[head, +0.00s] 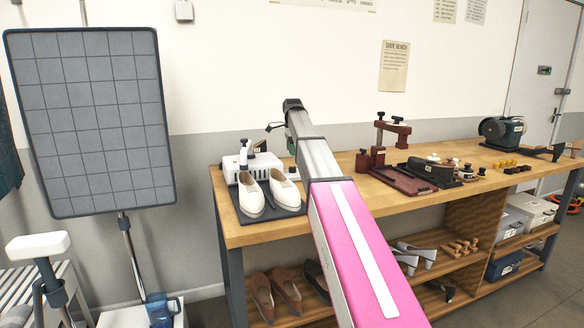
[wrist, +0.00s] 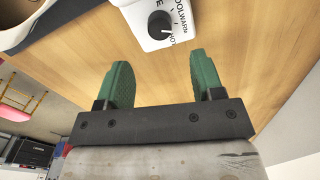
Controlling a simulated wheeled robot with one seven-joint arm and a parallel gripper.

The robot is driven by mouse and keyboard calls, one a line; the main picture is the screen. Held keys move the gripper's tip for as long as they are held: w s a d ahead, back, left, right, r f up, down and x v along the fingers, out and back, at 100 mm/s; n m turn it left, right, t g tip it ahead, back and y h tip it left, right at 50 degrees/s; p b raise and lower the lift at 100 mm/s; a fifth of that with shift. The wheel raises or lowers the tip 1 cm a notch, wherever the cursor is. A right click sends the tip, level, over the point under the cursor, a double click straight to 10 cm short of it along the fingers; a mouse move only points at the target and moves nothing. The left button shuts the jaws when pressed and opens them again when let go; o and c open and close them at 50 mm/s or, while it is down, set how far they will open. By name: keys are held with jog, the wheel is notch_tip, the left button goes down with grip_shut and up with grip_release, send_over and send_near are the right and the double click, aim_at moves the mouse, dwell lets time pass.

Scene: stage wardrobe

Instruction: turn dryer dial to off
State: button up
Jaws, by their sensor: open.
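The shoe dryer is a white unit (head: 232,165) at the left end of the bench, behind a pair of white shoes. In the wrist view its white panel (wrist: 140,31) carries a round black dial (wrist: 159,24). Printed words beside the dial include WARM and HOT; others are cut off by the top edge. The dial's pale mark seems to point toward HOT. My gripper (wrist: 158,74) has two green fingers spread apart with nothing between them. The dial is just beyond the fingertips, apart from them. In the head view my arm mostly hides the gripper.
The white shoes (head: 252,198) stand on a dark mat beside my arm. A grey grid panel (head: 92,120) stands at left.

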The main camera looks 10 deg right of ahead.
aim_at(292, 170)
notch_tip(292, 170, down, 8)
jog(key=shift+f, duration=0.15)
jog(key=shift+c, duration=0.2)
jog(key=c, duration=0.9)
